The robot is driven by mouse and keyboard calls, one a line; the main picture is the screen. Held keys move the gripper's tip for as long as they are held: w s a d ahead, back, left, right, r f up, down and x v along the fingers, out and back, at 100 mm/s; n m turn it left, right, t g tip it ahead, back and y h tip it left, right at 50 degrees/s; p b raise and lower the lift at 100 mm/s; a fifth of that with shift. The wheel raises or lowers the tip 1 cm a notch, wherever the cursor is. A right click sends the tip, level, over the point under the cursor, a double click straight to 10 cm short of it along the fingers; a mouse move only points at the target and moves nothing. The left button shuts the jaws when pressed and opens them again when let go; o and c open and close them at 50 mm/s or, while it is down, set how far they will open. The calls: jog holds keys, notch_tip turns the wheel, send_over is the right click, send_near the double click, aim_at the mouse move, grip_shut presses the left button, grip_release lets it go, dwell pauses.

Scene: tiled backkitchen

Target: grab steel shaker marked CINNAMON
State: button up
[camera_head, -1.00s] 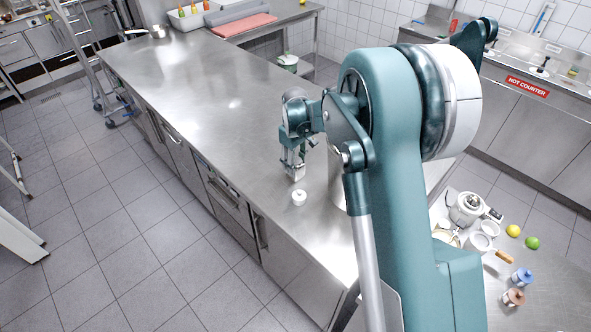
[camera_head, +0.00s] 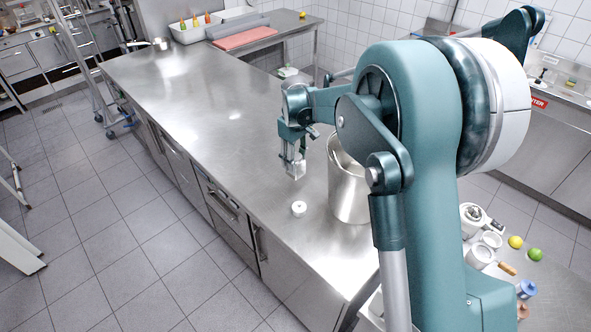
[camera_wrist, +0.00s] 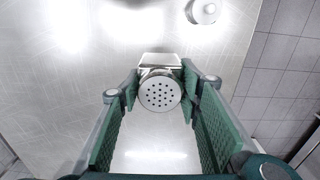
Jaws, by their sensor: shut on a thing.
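A small steel shaker with a round perforated top (camera_wrist: 160,92) is between the fingers of my gripper (camera_wrist: 160,98) in the wrist view. In the head view my gripper (camera_head: 293,158) points down over the steel counter (camera_head: 225,130), with the bright lower part of the shaker (camera_head: 297,170) showing at its fingertips. The gripper is shut on the shaker. No readable CINNAMON marking shows. I cannot tell for sure whether the shaker's base touches the counter.
A large steel pot (camera_head: 348,190) stands close to the right. A red board (camera_head: 245,38) lies at the back.

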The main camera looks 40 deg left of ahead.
jog(key=shift+r, duration=0.95)
